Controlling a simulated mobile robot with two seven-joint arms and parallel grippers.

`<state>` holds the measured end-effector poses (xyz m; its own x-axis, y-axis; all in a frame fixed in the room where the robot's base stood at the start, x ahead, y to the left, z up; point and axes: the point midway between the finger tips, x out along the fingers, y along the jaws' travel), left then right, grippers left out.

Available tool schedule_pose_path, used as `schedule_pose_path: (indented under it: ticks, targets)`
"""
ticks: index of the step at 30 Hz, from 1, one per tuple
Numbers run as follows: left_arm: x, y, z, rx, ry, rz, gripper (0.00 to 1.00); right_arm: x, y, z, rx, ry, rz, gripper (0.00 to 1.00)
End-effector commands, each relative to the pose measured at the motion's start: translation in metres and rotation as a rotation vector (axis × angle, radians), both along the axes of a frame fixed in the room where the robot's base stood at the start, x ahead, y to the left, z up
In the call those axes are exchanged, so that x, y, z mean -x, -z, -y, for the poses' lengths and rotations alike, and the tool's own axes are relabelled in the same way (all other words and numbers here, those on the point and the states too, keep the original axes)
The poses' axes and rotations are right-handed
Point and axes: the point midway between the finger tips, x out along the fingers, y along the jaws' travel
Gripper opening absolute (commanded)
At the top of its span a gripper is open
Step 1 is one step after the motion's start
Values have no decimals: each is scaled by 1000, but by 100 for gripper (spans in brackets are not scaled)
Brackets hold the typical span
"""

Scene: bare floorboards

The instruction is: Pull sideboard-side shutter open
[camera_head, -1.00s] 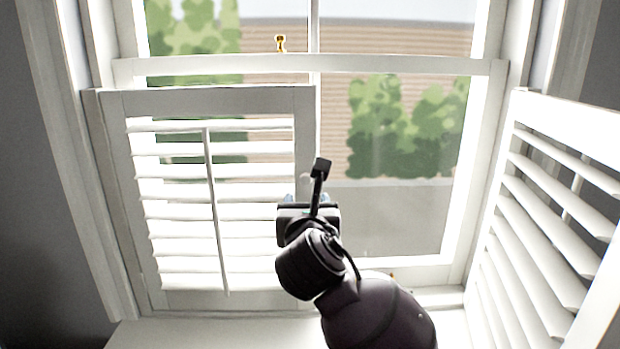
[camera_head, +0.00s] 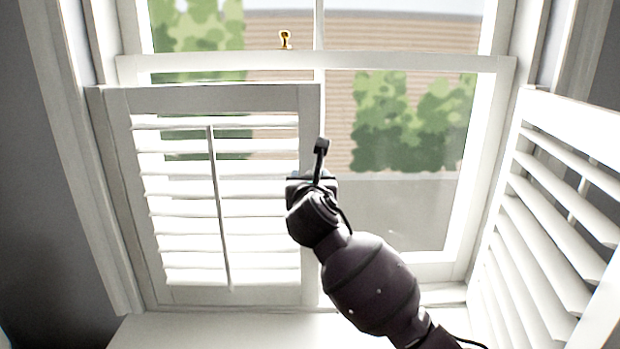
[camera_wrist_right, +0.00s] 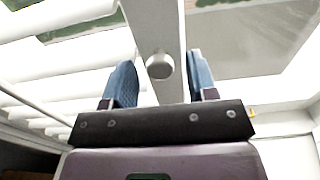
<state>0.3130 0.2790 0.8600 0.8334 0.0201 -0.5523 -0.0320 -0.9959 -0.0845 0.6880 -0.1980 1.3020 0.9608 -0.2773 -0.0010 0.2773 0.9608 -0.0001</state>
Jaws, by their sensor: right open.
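The left white louvred shutter (camera_head: 215,296) stands across the left half of the window, with a vertical tilt rod (camera_head: 218,205) down its slats. My right gripper (camera_head: 303,176) is at this shutter's right-hand stile, part-hidden by my own wrist. In the right wrist view the open blue fingers (camera_wrist_right: 163,75) lie on either side of the stile (camera_wrist_right: 155,22) and its small round knob (camera_wrist_right: 160,65). The knob sits in the gap, and I see space on both sides of it. The left gripper is in neither view.
A second louvred shutter (camera_head: 545,225) stands swung open on the right side. Behind is the window sash (camera_head: 415,63) with a brass catch (camera_head: 286,39). A white sill (camera_head: 215,330) runs below. The right half of the window is uncovered.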

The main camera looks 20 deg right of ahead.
Motion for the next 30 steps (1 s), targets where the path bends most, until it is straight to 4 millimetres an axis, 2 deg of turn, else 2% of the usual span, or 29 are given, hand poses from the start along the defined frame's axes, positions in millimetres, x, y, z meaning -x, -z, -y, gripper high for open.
schedule_pose_path:
  ticks: [9, 20, 30]
  targets:
    - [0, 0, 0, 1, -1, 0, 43, -2, 0, 0, -1, -1, 1, 53]
    - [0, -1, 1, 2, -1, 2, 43, -2, 0, 0, 0, -1, 1, 0]
    - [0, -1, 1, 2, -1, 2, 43, -2, 0, 0, 0, 8, -1, 0]
